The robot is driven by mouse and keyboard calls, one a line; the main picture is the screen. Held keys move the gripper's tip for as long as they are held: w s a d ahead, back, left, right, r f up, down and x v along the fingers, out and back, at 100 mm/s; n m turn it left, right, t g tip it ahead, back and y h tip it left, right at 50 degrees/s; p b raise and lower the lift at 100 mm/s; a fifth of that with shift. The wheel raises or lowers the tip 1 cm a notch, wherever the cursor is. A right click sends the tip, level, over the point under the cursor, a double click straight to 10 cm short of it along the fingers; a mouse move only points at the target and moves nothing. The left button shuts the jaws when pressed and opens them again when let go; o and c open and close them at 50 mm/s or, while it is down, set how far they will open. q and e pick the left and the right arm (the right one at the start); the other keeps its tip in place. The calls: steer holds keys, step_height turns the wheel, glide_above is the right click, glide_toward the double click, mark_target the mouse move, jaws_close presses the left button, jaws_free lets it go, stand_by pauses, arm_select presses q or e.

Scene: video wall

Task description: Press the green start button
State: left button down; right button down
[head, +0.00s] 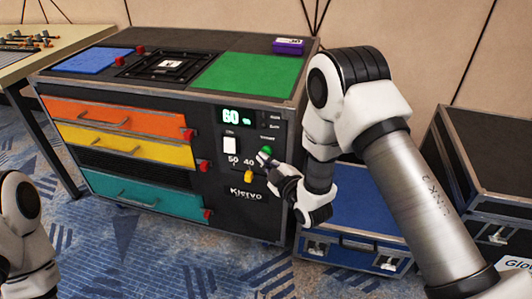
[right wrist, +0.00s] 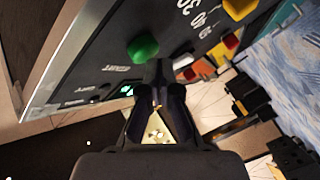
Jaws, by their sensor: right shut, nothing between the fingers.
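The green start button (head: 267,150) is a round knob on the black front panel (head: 230,180) of the console, to the right of a white switch and above a yellow knob. My right gripper (head: 263,157) is shut and empty, its tips just beside the button's lower left in the head view. In the right wrist view the green button (right wrist: 143,47) stands just beyond the shut fingertips (right wrist: 158,68). I cannot tell whether they touch. Part of my left arm shows at the left edge; its gripper is out of view.
A white switch (head: 231,146) and a yellow knob (head: 249,175) sit close by on the panel, under a lit display (head: 232,116) reading 60. Orange (head: 110,113), yellow (head: 125,144) and teal (head: 135,193) drawers are at left. A blue case (head: 350,210) stands at right.

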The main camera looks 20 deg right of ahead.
steer(key=shift+w+d, duration=0.35)
steer(key=shift+w, duration=0.15)
stand_by(0.6)
steer(key=shift+s+a, duration=0.55)
steer(key=shift+s, duration=0.3)
steer(key=shift+s+a+p, duration=0.25)
steer(key=shift+s+a, duration=0.45)
steer(key=shift+s, duration=0.35)
steer(key=shift+s+a+p, duration=0.2)
steer(key=shift+s+a, duration=0.5)
steer(key=shift+s, duration=0.3)
